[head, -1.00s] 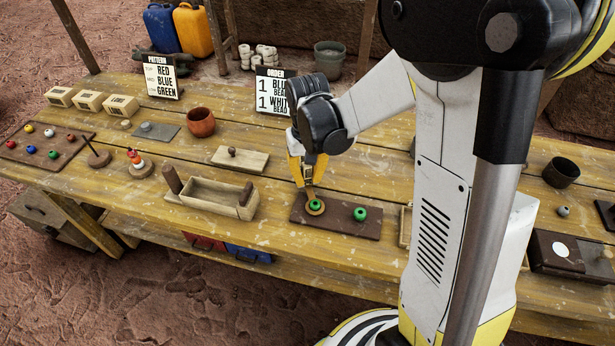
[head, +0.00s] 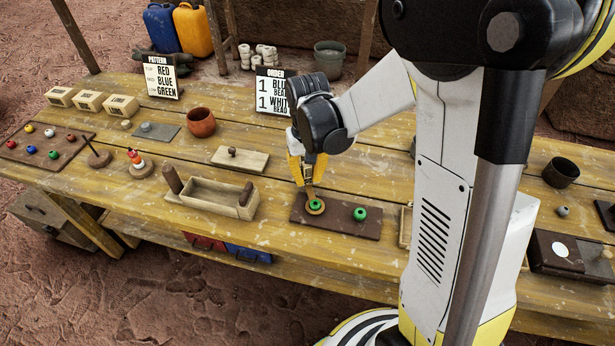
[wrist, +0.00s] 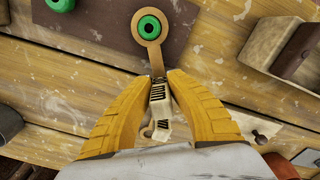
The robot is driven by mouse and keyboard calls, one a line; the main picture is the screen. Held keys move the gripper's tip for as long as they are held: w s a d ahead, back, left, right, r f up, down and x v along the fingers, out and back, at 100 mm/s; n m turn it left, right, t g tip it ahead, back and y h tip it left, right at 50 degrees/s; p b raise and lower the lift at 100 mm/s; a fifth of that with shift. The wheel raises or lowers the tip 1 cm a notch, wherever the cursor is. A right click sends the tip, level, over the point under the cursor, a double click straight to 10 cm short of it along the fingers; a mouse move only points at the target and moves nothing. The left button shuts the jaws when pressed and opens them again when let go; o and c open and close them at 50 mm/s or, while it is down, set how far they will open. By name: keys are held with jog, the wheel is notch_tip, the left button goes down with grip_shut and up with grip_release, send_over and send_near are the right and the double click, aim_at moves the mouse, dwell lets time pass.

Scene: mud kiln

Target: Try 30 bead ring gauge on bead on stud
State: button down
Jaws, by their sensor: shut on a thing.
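The ring gauge (head: 312,199) is a flat tan ring on a handle. My gripper (head: 306,178) is shut on its handle, and the wrist view shows the yellow fingers (wrist: 158,85) closed around it. In the wrist view the ring (wrist: 149,15) surrounds a green bead (wrist: 149,28); a dark hole or stud end shows in the bead's middle. I cannot tell how low the ring sits. A second green bead (head: 360,214) sits to the right on the same dark board (head: 341,229). It is also in the wrist view (wrist: 61,4).
An open wooden box (head: 218,198) stands left of the board, with a lidded piece (head: 240,158) behind. Bare table lies in front of the box.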

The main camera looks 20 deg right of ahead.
aim_at(307, 166)
jog(key=shift+r+p, duration=2.1)
jog(key=shift+r, duration=0.75)
